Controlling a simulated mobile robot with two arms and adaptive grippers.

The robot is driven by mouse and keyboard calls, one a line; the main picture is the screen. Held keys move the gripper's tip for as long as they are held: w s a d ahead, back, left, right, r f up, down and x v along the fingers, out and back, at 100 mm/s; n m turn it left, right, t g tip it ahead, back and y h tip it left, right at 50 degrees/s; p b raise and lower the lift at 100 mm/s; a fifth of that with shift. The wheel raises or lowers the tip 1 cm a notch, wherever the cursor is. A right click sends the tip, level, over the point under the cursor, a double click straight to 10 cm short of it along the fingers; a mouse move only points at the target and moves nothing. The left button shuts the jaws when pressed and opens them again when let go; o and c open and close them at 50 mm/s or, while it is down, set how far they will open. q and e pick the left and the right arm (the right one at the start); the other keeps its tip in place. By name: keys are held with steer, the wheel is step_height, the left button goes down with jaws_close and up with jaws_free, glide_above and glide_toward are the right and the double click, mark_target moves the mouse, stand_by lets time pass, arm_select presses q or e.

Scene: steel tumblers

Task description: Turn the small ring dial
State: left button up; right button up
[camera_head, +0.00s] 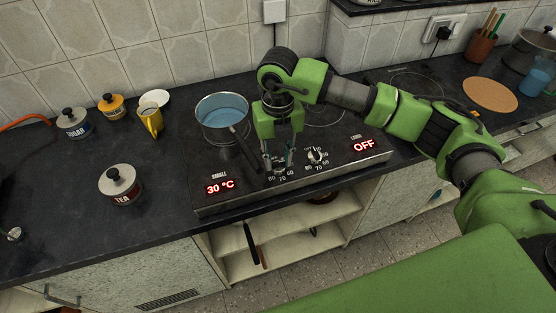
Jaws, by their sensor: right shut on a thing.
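The small ring dial (279,163) is at the front of the black hob (239,185), mostly hidden by my right gripper (280,160). That gripper points down and is shut on the dial. The numbers 80, 70 and 60 show below the dial. The red display under the word SMALL (220,186) reads 30 °C. A second dial, the large ring one (316,155), stands just to the right, and its display (364,146) reads OFF. My left gripper is not in view.
A pot of blue liquid (223,112) stands on the hob behind the gripper, its dark handle pointing toward the dials. A TEA canister (120,185), a SUGAR canister (74,123) and a yellow mug (150,121) stand left. A round cork mat (490,94) lies at right.

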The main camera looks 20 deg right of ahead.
steer(key=m+b, duration=0.1)
steer(key=m, duration=0.4)
steer(key=shift+m+b, duration=0.3)
steer(key=shift+m, duration=0.1)
steer(key=m, duration=0.4)
steer(key=shift+r+b, duration=0.1)
steer(key=shift+b, duration=0.25)
steer(key=m, duration=0.9)
steer(key=shift+m+p, duration=0.3)
steer(key=shift+r+m+p, duration=0.15)
steer(key=shift+m+p, duration=0.3)
steer(key=shift+m, duration=0.45)
steer(key=m+p, duration=0.4)
steer(key=p, duration=0.3)
steer(key=shift+r+p, duration=0.15)
steer(key=shift+p, duration=0.25)
steer(key=shift+w+f+m+p, duration=0.1)
steer(key=shift+f+m+p, duration=0.15)
steer(key=shift+m+p, duration=0.55)
